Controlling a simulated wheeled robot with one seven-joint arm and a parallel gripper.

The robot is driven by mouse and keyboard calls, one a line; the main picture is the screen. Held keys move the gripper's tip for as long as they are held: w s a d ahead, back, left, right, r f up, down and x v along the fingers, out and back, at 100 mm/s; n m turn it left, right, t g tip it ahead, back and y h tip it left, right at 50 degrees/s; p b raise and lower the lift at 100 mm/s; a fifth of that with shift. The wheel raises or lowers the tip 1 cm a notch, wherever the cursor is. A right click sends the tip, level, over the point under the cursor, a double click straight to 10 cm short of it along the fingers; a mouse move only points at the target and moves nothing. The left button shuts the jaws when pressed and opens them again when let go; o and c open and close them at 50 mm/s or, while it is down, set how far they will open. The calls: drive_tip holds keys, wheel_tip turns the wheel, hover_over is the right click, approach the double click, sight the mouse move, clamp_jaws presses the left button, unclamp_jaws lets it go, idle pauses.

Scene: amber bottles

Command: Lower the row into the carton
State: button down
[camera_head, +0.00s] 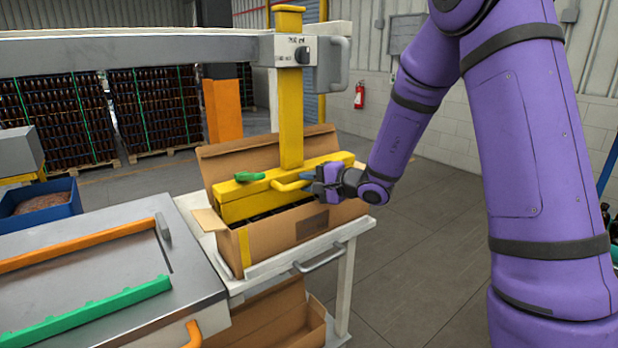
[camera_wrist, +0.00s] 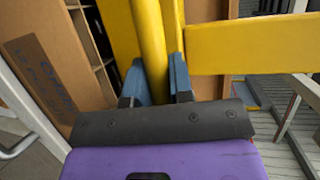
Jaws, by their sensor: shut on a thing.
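An open brown carton (camera_head: 287,236) stands on a white cart, flaps folded out; its side also shows in the wrist view (camera_wrist: 42,75). A yellow lifting beam (camera_head: 240,206) on a yellow post (camera_head: 290,105) sits low at the carton's mouth, roughly along its length. A thin dark strip shows beneath the beam; the bottles of the row cannot be made out. My gripper (camera_head: 322,184) is at the beam's near side, shut on its yellow handle (camera_head: 290,186). In the wrist view my blue fingers (camera_wrist: 157,84) flank the handle bar (camera_wrist: 149,42). A divider (camera_wrist: 98,58) shows inside the carton.
A grey overhead rail (camera_head: 140,50) carries the post. A steel table (camera_head: 110,285) with orange and green toothed bars (camera_head: 92,318) lies at left. The cart (camera_head: 345,280) has a second carton (camera_head: 275,318) below. Open floor (camera_head: 420,240) lies right of the cart.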

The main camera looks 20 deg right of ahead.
drive_tip(key=c, duration=1)
unclamp_jaws()
drive_tip(key=shift+d, duration=0.1)
drive_tip(key=v, duration=1)
drive_tip(key=shift+s+d, duration=0.2)
drive_tip(key=shift+s, duration=0.1)
drive_tip(key=shift+r, duration=0.1)
